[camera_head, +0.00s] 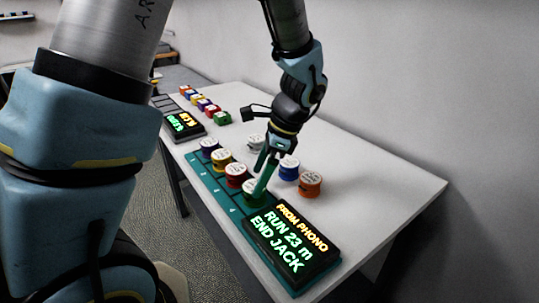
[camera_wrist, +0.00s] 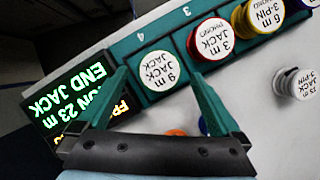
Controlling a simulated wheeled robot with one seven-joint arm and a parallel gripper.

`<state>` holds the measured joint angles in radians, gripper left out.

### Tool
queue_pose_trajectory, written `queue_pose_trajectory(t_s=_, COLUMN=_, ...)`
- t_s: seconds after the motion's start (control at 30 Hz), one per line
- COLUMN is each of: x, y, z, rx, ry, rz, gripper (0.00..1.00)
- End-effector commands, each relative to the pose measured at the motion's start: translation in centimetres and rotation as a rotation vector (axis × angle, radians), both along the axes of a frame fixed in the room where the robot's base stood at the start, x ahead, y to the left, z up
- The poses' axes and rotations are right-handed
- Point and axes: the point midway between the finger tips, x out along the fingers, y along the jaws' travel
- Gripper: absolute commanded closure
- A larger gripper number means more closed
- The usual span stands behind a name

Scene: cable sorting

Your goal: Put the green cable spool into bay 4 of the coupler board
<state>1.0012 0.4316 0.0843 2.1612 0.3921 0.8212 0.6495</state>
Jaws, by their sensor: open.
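The green cable spool (camera_wrist: 160,72), its white top reading "9 m JACK", sits upright at bay 4 of the teal coupler board (camera_wrist: 119,48). In the head view the spool (camera_head: 254,196) stands last in the board's row, beside the lit display. My gripper (camera_head: 263,178) is over it from above, with its green fingers low at the spool. In the wrist view my gripper (camera_wrist: 160,80) is open, one finger on each side of the spool, with gaps showing. The spool's lower part is hidden.
Red (camera_head: 236,175), yellow (camera_head: 222,157) and blue (camera_head: 209,146) spools fill the row beside it. White (camera_head: 257,143), blue (camera_head: 289,167) and orange (camera_head: 310,184) spools stand on the white table (camera_head: 375,185). The display (camera_head: 290,240) reads "FROM PHONO RUN 23 m END JACK". The table's right side is clear.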

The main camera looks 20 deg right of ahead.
Motion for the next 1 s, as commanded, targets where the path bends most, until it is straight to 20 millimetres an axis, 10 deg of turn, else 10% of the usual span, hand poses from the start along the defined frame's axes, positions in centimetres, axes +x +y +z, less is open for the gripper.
queue_pose_trajectory(t_s=0.3, x=-0.7, y=-2.4, z=5.8, rx=-0.004, ry=-0.002, rz=-0.001, gripper=0.00)
queue_pose_trajectory(t_s=0.7, x=-0.9, y=-2.7, z=7.5, rx=-0.003, ry=0.000, rz=0.013, gripper=0.00)
queue_pose_trajectory(t_s=1.0, x=2.3, y=6.3, z=5.7, rx=-0.192, ry=-0.061, rz=0.563, gripper=0.00)
